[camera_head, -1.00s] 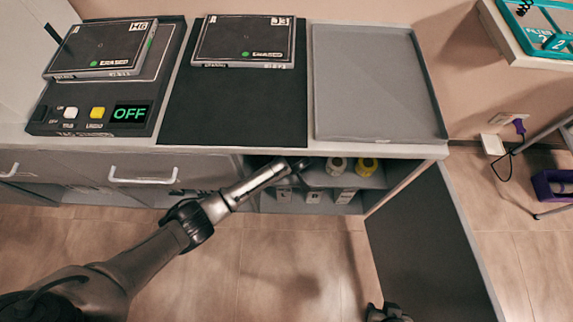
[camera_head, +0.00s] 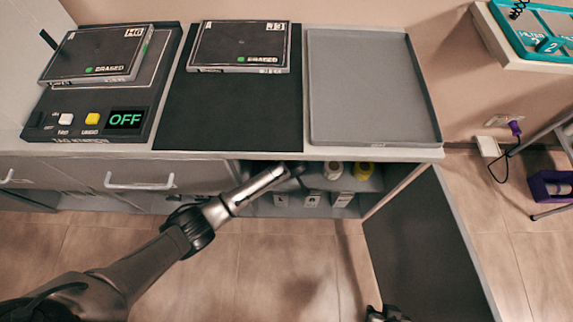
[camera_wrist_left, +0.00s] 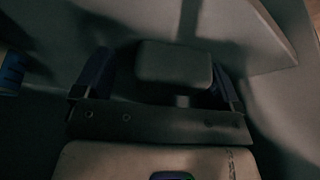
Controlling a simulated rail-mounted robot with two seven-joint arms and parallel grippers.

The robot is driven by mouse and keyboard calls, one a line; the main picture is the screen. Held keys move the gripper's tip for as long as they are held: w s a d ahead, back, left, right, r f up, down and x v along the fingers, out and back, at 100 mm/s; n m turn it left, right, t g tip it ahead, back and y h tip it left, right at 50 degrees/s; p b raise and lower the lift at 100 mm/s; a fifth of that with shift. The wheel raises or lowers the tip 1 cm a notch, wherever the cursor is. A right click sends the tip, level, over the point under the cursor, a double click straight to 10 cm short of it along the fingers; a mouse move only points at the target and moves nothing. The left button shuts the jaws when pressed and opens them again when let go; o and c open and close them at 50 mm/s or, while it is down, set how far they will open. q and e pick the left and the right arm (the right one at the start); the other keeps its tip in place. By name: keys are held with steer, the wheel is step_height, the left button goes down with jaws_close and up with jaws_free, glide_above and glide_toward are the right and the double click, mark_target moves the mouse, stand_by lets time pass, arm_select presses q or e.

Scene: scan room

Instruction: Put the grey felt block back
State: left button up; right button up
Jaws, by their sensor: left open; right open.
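A dark grey block with rounded edges (camera_wrist_left: 173,62), which looks like the grey felt block, sits in the left wrist view between the two fingers of my left gripper (camera_wrist_left: 160,78). The fingers are open, one on each side of it; I cannot tell whether they touch it. In the head view my left arm reaches under the counter into the open cabinet (camera_head: 262,207), and the block cannot be made out there. My right gripper (camera_head: 388,313) shows only in part at the bottom edge of the head view, beside the cabinet door, open with nothing seen in it.
The cabinet door (camera_head: 425,245) stands open on the right. A white item (camera_head: 333,170) and a yellow item (camera_head: 364,168) stand inside, above labelled compartments.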

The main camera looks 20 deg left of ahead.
arm_select(q)
steer(key=shift+s+a+f, duration=0.3)
steer(key=shift+s+f, duration=0.05)
steer(key=shift+f, duration=0.2)
steer(key=shift+r, duration=0.2)
steer(key=p+v, duration=0.2)
steer(key=v, duration=0.1)
steer(key=p+v, duration=0.1)
steer(key=v, duration=0.1)
steer(key=shift+s+a+r, duration=0.1)
steer(key=shift+s+a, duration=0.05)
steer(key=shift+a, duration=0.25)
steer(key=shift+d+r+p, duration=0.3)
steer(key=shift+r+p, duration=0.15)
steer(key=shift+r, duration=0.05)
steer(key=shift+d+r+p, duration=0.25)
steer(key=shift+r+p, duration=0.2)
steer(key=shift+r, duration=0.05)
steer(key=shift+d+r, duration=0.15)
steer(key=shift+r, duration=0.15)
steer(key=shift+s+r+p, duration=0.2)
steer(key=shift+p, duration=0.1)
steer(key=shift+s, duration=0.15)
